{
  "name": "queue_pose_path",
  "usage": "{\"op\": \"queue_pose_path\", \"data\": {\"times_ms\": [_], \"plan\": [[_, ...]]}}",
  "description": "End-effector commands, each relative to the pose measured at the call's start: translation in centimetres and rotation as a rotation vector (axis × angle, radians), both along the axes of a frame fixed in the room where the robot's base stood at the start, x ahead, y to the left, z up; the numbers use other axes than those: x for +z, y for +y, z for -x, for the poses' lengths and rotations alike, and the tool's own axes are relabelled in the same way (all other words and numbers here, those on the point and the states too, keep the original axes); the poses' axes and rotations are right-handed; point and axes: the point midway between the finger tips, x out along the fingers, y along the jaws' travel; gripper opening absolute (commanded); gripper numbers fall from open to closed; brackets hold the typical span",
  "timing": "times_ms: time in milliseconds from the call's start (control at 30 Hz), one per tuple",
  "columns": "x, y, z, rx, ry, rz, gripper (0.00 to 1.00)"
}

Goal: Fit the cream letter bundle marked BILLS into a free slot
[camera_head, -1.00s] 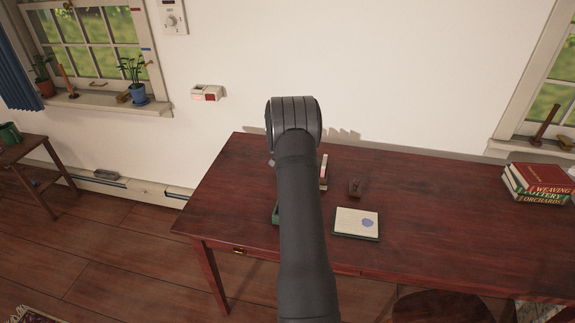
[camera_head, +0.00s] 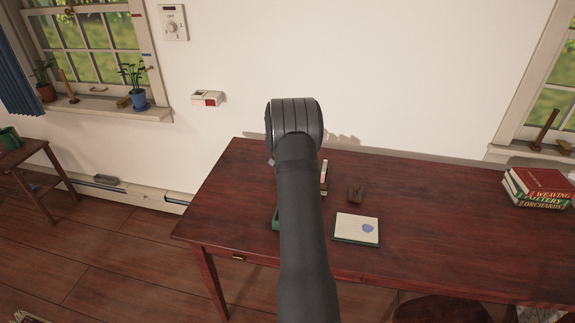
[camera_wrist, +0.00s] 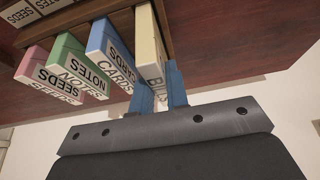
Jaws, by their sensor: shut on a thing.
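The cream letter bundle marked BILLS (camera_wrist: 149,47) is in the wrist view, with its label partly covered by my fingers. My gripper (camera_wrist: 157,80) has its two blue fingers shut on the bundle's near end. The bundle's far end reaches a brown wooden rack (camera_wrist: 88,13); I cannot tell how deep it sits in a slot. Beside it on the left stand a blue CARDS bundle (camera_wrist: 105,45), a green NOTES bundle (camera_wrist: 68,52) and a pink SEEDS bundle (camera_wrist: 36,57). In the head view my arm hides the gripper and the cream bundle.
On the dark red table (camera_head: 430,215) lie a pale pad with a blue blot (camera_head: 352,229), a small brown block (camera_head: 355,194) and stacked books (camera_head: 540,187). A green thing (camera_head: 275,218) is mostly behind my arm. The table's right middle is clear.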

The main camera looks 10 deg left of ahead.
Motion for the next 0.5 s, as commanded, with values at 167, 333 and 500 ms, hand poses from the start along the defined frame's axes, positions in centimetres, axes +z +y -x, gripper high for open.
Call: {"op": "queue_pose_path", "data": {"times_ms": [167,333,500], "plan": [[4.0,0.0,-0.1,-0.001,-0.003,-0.001,0.00],[6.5,-0.1,0.0,0.000,-0.002,-0.001,0.00],[7.8,-1.5,1.5,-0.002,0.000,-0.001,0.00]]}}
